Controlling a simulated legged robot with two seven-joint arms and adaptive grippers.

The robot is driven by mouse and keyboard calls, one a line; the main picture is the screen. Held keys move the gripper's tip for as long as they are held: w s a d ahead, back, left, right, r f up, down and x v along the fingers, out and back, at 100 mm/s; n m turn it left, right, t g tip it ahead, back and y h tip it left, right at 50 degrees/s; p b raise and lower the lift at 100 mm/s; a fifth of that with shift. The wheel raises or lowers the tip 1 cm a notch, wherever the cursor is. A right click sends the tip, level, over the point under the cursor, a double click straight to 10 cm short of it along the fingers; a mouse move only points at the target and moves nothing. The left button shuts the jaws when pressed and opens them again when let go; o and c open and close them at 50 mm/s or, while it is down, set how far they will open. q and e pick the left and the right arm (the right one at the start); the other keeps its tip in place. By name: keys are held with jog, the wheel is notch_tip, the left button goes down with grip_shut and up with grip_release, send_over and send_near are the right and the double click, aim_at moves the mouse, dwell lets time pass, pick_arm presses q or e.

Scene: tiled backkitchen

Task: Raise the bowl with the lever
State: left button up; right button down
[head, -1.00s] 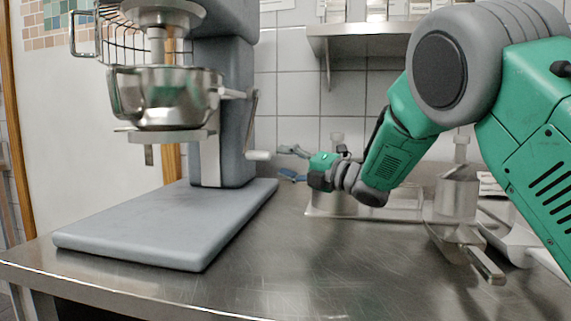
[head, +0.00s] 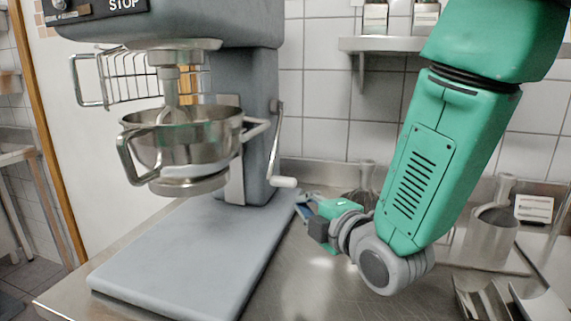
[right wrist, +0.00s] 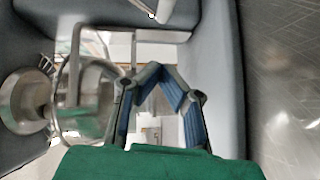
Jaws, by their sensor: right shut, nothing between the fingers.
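The steel bowl (head: 195,143) hangs on its carrier under the mixer head, around the beater shaft. In the right wrist view the bowl (right wrist: 98,95) is left of the fingers. The lever (head: 275,145) is on the right side of the mixer column, its white grip (head: 284,182) hanging at the lower end. In the right wrist view part of the lever (right wrist: 152,12) shows at the top edge. My right gripper (head: 303,203) is just below and right of the grip, apart from it. Its blue-padded fingers (right wrist: 156,72) are shut and empty. My left gripper is out of view.
The mixer's grey base (head: 185,255) fills the left of the steel counter (head: 305,285). A steel container (head: 490,238) and scoops (head: 485,300) stand at the right. A wall shelf (head: 385,45) is above. The counter's front middle is clear.

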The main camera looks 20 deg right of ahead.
send_near(279, 184)
jog(key=w+a, duration=0.3)
jog(key=a, duration=0.1)
jog(key=w, duration=0.1)
jog(key=w+d, duration=0.2)
jog(key=w, duration=0.1)
jog(key=shift+d+f, duration=0.25)
jog(key=shift+f, duration=0.1)
jog(key=shift+a, duration=0.1)
jog(key=w+d+f+n+b, duration=0.1)
jog(key=b, duration=0.2)
jog(key=shift+w+f+t+b, duration=0.25)
jog(key=shift+f+t+b, duration=0.05)
jog(key=shift+f+t, duration=0.1)
